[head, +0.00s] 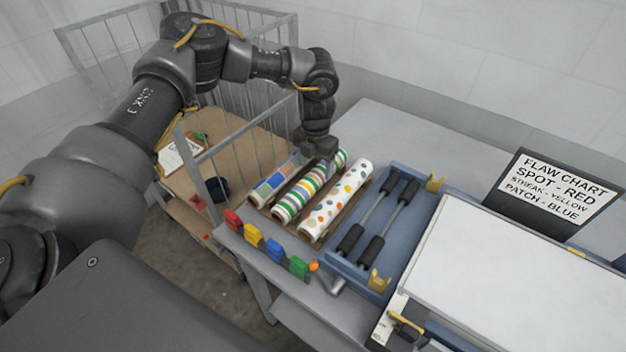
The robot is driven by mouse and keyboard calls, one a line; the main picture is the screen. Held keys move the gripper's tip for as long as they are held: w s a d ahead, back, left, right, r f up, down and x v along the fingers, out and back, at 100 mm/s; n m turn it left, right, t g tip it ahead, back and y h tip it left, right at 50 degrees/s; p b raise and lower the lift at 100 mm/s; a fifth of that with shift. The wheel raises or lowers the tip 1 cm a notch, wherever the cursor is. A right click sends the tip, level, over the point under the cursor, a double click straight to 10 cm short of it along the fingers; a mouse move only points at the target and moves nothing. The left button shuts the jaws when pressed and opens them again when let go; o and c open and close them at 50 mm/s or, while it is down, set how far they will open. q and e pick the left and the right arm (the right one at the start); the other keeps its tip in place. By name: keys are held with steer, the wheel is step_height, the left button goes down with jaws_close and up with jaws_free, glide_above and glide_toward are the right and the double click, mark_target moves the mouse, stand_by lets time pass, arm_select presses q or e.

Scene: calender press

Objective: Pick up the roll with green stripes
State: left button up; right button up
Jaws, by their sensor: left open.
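The roll with green stripes (302,192) lies in the middle of three rolls on the grey table, its stripes running around it. A roll with coloured patches (273,186) lies to its left and a roll with coloured dots (336,200) to its right. My left arm reaches in from the left, and my left gripper (318,155) points down at the far end of the striped roll. The gripper hides part of that end. Its fingers are small and partly hidden, and I cannot tell whether they touch the roll. My right gripper is out of view.
Red, yellow, blue and green clips (272,249) line the table's front edge. A blue tray (373,218) with black-ended rods lies right of the rolls, beside a white panel (520,285). A flaw chart sign (551,190) stands behind. A wire cage cart (236,160) stands left.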

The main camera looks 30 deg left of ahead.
mark_target(312, 177)
arm_select(q)
steer(key=shift+a+f, duration=0.15)
steer(key=shift+f, duration=0.05)
steer(key=f+p, duration=0.3)
steer(key=f, duration=0.1)
steer(key=shift+s+a, duration=0.2)
steer(key=shift+s, duration=0.05)
steer(key=shift+f, duration=0.55)
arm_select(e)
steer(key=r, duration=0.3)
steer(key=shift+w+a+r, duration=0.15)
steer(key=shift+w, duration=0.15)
arm_select(q)
steer(key=shift+c, duration=1)
steer(key=c, duration=1.1)
steer(key=shift+r, duration=0.1)
